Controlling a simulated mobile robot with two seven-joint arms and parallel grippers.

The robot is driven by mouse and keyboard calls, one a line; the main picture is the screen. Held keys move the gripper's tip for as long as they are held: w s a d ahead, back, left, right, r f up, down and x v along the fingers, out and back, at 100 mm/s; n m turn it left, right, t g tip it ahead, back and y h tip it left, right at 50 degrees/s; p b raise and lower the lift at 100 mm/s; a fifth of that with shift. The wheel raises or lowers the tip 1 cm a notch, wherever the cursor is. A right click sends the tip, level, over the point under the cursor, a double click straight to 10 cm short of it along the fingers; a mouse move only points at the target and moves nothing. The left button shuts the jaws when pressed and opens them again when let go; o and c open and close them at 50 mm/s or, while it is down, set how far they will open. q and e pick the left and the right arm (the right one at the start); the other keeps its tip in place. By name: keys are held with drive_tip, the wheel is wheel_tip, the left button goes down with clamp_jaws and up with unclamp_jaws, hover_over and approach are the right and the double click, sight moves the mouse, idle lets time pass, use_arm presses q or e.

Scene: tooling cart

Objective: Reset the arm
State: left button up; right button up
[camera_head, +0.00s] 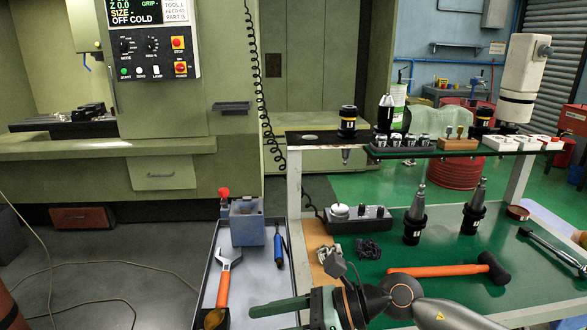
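My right arm comes in from the bottom right corner, low over the front of the cart. Its gripper (280,307) points left at the bottom edge, over the right side of the blue-grey tray. Only a green-grey finger part shows clearly, so I cannot tell whether it is open or shut. I see nothing clearly held in it. My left arm and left gripper are not in view.
The tooling cart has a green lower shelf (456,247) with black tool holders (414,228) and an orange-handled hammer (440,270) close to my arm. An orange wrench (225,280) lies in the tray (258,280). A green machine (165,120) stands left.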

wheel_tip(320, 180, up, 7)
drive_tip(key=a+m+t+y, duration=0.2)
drive_tip(key=m+t+y, duration=0.25)
drive_tip(key=m, duration=0.25)
drive_tip(key=w+d+r+m+t, duration=0.3)
drive_tip(key=d+m+t, duration=0.1)
drive_tip(key=m+t, duration=0.6)
drive_tip(key=w+d+f+m+t+h, duration=0.2)
drive_tip(key=d+f+m+h, duration=1.2)
drive_tip(key=m, duration=0.8)
drive_tip(key=s+d+f+m+g+h, duration=0.5)
drive_tip(key=s+d+f, duration=0.1)
drive_tip(key=f, duration=0.2)
drive_tip(key=s+d+f+m+g, duration=0.25)
drive_tip(key=s+f+g, duration=0.2)
drive_tip(key=s, duration=0.45)
drive_tip(key=s+d+f+m+g, duration=0.1)
drive_tip(key=s+f+m+g, duration=0.25)
drive_tip(key=s+f, duration=0.4)
drive_tip(key=w+a+f+t+y+p, duration=0.2)
drive_tip(key=w+a+f+t+p, duration=0.1)
drive_tip(key=a+f+t+p, duration=0.1)
drive_tip(key=shift+t+p, duration=0.55)
drive_tip(key=shift+t, duration=0.2)
